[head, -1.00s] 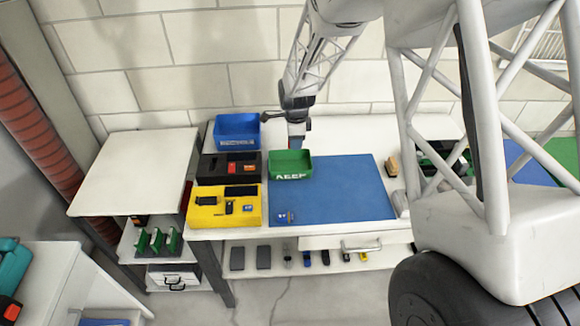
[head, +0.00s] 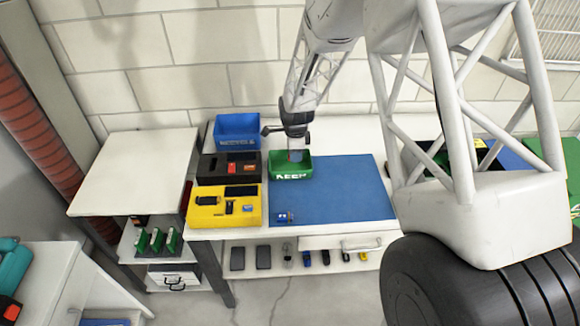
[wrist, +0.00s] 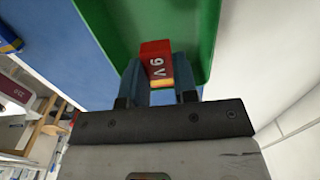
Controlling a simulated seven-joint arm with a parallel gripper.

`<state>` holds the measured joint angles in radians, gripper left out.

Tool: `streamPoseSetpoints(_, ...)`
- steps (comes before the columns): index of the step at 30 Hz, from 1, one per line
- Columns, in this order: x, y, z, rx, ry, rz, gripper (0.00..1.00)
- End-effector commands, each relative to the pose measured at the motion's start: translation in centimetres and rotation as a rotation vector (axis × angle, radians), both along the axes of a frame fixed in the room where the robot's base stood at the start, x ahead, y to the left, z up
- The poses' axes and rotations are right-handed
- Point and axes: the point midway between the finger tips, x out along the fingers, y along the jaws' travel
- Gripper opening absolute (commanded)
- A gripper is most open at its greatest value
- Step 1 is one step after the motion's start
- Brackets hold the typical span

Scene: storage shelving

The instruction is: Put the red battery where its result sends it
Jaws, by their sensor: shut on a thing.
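My gripper (head: 295,154) points down over the green bin (head: 291,177) marked KEEP. In the wrist view its fingers (wrist: 160,88) are shut on the red battery (wrist: 156,60), which reads "9 V" and has a yellow band near the fingers. The battery is above the green bin's interior (wrist: 130,30); its height over the bin floor is hard to tell. The blue bin (head: 237,143), with partly readable lettering like RECYCLE, stands at the back left. The yellow unit (head: 205,215) and the black unit (head: 207,170), each with small items or displays, sit left of the green bin.
A blue mat (head: 335,195) covers much of the bench, with a small blue item (head: 284,217) near its front left corner. The rest of the mat is clear. A white side table (head: 130,165) stands at left. Several small items sit on the lower shelf (head: 275,258).

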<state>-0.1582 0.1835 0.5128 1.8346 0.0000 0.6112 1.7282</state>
Motion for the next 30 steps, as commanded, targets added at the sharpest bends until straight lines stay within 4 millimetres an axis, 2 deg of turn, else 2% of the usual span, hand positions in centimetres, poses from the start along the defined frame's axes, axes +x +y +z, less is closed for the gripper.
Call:
streamPoseSetpoints(12,0.01,0.00,-0.35,0.000,0.000,0.000,0.00)
streamPoseSetpoints(13,0.00,0.00,-0.35,0.000,0.000,0.000,0.32)
streamPoseSetpoints(18,0.00,0.00,-0.34,0.000,-0.001,0.000,0.57)
streamPoseSetpoints(30,0.02,0.00,0.01,0.000,-0.001,0.000,0.57)
